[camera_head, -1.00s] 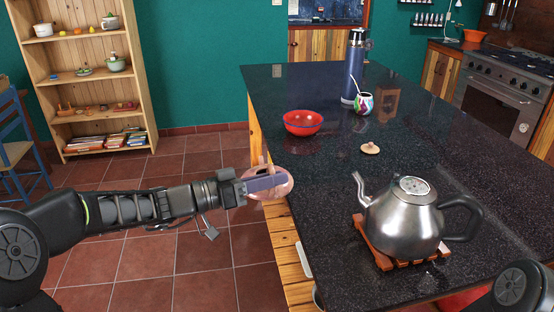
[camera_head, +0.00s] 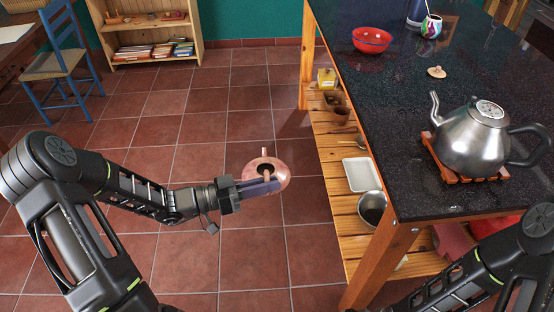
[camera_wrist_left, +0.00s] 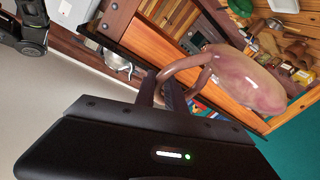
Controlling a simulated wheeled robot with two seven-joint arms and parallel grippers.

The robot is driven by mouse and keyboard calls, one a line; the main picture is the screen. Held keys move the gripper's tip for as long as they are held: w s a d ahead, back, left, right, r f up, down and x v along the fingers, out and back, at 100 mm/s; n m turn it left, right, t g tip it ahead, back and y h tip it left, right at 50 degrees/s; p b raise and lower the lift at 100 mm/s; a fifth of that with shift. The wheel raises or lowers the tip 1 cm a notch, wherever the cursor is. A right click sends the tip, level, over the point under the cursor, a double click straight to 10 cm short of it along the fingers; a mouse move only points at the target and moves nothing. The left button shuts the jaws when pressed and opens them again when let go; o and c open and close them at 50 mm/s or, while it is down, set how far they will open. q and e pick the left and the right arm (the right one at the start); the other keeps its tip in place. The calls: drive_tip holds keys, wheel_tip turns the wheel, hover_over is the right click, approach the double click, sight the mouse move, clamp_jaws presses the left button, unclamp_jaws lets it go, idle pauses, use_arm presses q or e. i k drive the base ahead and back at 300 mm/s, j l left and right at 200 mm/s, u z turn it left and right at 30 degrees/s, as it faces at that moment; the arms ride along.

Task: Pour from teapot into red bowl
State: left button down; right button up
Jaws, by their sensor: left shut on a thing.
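A pinkish clay teapot (camera_head: 276,168) hangs in my left gripper (camera_head: 265,186), out over the tiled floor to the left of the counter. In the left wrist view the teapot's rounded body (camera_wrist_left: 250,82) shows beyond my left gripper (camera_wrist_left: 165,92), which is shut on its looped handle. The top of the teapot shows a dark opening without a lid. The red bowl (camera_head: 371,42) stands upright on the dark counter, near its left edge and well apart from the teapot. My right arm shows at the lower right, but its gripper is out of view.
A steel kettle (camera_head: 474,138) sits on a wooden trivet (camera_head: 430,150) on the counter (camera_head: 400,110). A small clay lid (camera_head: 437,72) lies between kettle and bowl. A patterned cup (camera_head: 432,26) stands behind. Shelves below hold a white tray (camera_head: 360,174) and a metal bowl (camera_head: 372,207).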

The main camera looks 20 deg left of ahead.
sight(368, 40)
drive_tip(key=i+j+z, duration=0.25)
drive_tip(key=j, duration=0.3)
drive_tip(key=j+z, duration=0.3)
drive_tip(key=j, duration=0.2)
drive_tip(key=i+j+z, duration=0.1)
drive_tip(key=j+z, duration=0.15)
drive_tip(key=j, duration=0.35)
drive_tip(key=j+z, duration=0.25)
drive_tip(key=j, duration=0.3)
drive_tip(key=j+z, duration=0.25)
drive_tip(key=j, duration=0.35)
drive_tip(key=k+j+z, duration=0.15)
drive_tip(key=j+z, duration=0.15)
drive_tip(key=j, duration=0.25)
drive_tip(key=k+j+z, duration=0.25)
drive_tip(key=j, duration=0.3)
drive_tip(key=k+j+z, duration=0.1)
drive_tip(key=j+z, duration=0.15)
drive_tip(key=j, duration=0.3)
